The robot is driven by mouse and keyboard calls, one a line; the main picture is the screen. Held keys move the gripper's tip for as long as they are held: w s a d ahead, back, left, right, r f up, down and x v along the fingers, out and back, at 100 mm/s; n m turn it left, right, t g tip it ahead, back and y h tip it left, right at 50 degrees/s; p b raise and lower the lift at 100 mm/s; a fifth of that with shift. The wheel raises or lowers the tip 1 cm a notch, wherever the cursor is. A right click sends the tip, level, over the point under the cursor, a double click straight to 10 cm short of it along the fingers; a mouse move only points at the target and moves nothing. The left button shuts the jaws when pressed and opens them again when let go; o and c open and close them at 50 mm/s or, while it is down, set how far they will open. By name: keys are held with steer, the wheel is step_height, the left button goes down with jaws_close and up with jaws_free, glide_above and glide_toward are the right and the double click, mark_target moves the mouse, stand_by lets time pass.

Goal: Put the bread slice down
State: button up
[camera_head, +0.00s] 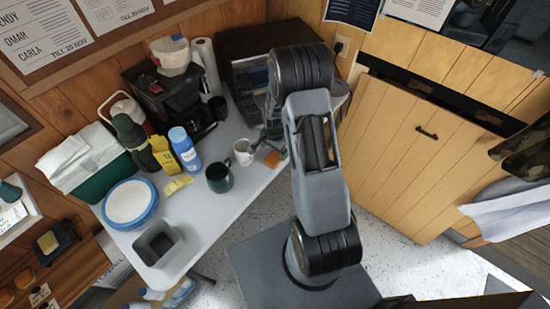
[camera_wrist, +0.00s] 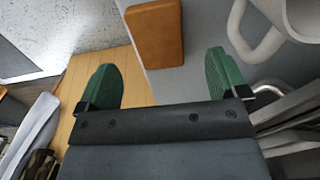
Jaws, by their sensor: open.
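The bread slice (camera_wrist: 154,32) is an orange-brown slab ahead of my fingers in the wrist view, over the grey table top close to its edge. In the head view the bread slice (camera_head: 272,159) is a small orange patch by the table's edge, partly hidden by my arm. My gripper (camera_wrist: 160,82) is open, with green finger pads wide apart and nothing between them. The slice lies beyond the fingertips, apart from both pads. It seems to lie flat on the table.
A white mug (camera_head: 243,152) stands just left of the slice; its handle (camera_wrist: 262,45) is close to my right-hand finger. A dark green mug (camera_head: 219,178), blue bottle (camera_head: 184,149) and plates (camera_head: 130,203) stand farther left on the table (camera_head: 215,225).

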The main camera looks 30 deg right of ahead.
mark_target(274, 157)
steer(key=shift+f+p, duration=0.5)
steer(key=shift+f, duration=1.85)
steer(key=c, duration=1.1)
steer(key=shift+r, duration=0.15)
